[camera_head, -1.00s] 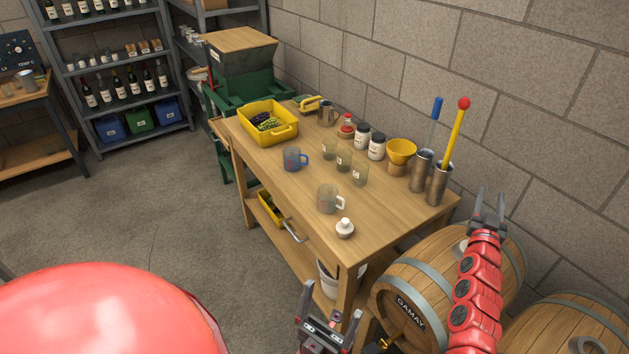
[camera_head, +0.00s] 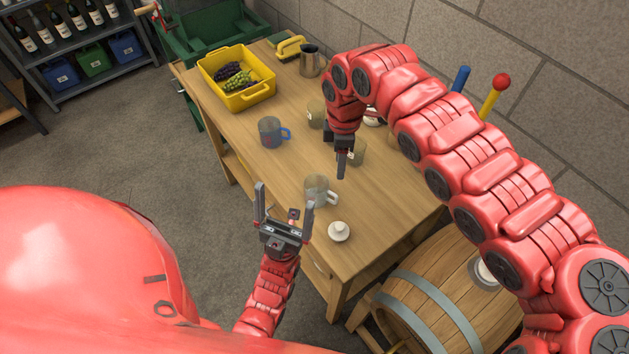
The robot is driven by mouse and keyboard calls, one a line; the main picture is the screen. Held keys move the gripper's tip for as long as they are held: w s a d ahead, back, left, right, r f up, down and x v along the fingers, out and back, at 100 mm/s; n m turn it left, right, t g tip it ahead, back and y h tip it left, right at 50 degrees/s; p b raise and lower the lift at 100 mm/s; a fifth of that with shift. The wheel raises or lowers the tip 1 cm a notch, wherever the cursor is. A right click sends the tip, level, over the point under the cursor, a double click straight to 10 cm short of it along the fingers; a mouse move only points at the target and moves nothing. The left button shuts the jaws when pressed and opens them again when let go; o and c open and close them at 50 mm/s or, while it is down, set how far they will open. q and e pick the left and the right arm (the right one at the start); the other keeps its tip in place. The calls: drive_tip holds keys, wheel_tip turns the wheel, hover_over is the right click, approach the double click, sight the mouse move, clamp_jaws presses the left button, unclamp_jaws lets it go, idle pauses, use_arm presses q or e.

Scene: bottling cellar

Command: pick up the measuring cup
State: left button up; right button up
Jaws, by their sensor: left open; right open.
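The measuring cup is most likely the clear, greyish handled cup (camera_head: 319,188), upright near the front edge of the wooden table (camera_head: 385,213). My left gripper (camera_head: 284,199) is open and empty, at the table's front edge to the left of this cup. Its right finger overlaps the cup's lower left in the picture; I cannot tell whether they touch. My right gripper (camera_head: 342,167) points down over the table, just behind and right of the cup. Its fingers are seen nearly edge-on, with nothing visible between them.
A yellow crate of grapes (camera_head: 250,97) and a metal jug (camera_head: 310,63) are farther back. My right arm hides the table's back right.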

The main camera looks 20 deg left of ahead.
drive_tip(key=p, duration=0.3)
hover_over(337, 196)
drive_tip(key=f, duration=1)
drive_tip(key=shift+s+a, duration=0.15)
drive_tip(key=shift+a, duration=0.05)
drive_tip(key=shift+f+p, duration=0.3)
drive_tip(key=shift+f, duration=0.35)
wheel_tip(337, 196, down, 3)
drive_tip(key=shift+f+p, duration=0.15)
drive_tip(key=shift+p, duration=0.8)
drive_tip(key=shift+w+d+f, duration=0.15)
drive_tip(key=shift+w+f, duration=0.05)
drive_tip(key=shift+f, duration=0.5)
clamp_jaws()
